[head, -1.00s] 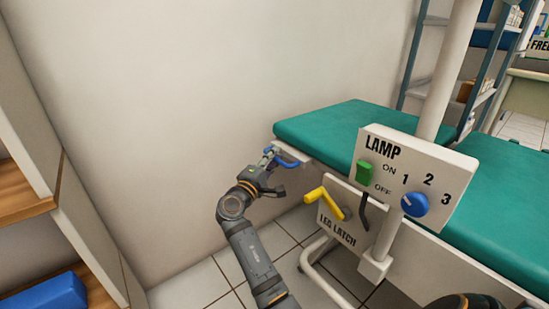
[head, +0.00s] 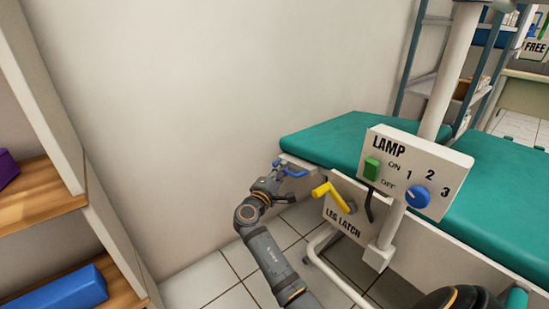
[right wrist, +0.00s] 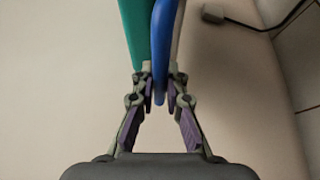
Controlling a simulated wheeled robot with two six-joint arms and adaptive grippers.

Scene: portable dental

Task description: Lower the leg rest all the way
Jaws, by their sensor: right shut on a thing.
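The green padded leg rest (head: 328,138) forms the left end of the dental chair and slopes down slightly toward its free end. A blue handle (head: 295,172) sits at that end; it also shows as a blue bar in the right wrist view (right wrist: 161,45). My right gripper (head: 279,176) is shut on the blue handle, with its fingertips (right wrist: 160,86) on either side of the bar. The yellow leg latch lever (head: 331,194) stands out from the white LEG LATCH plate (head: 341,219). My left gripper is not in view.
The white LAMP panel (head: 405,160) with a green switch and blue knob stands on a post right of the leg rest. The green chair seat (head: 495,180) lies behind it. A wooden shelf unit (head: 45,205) is at left. Tiled floor below the handle is clear.

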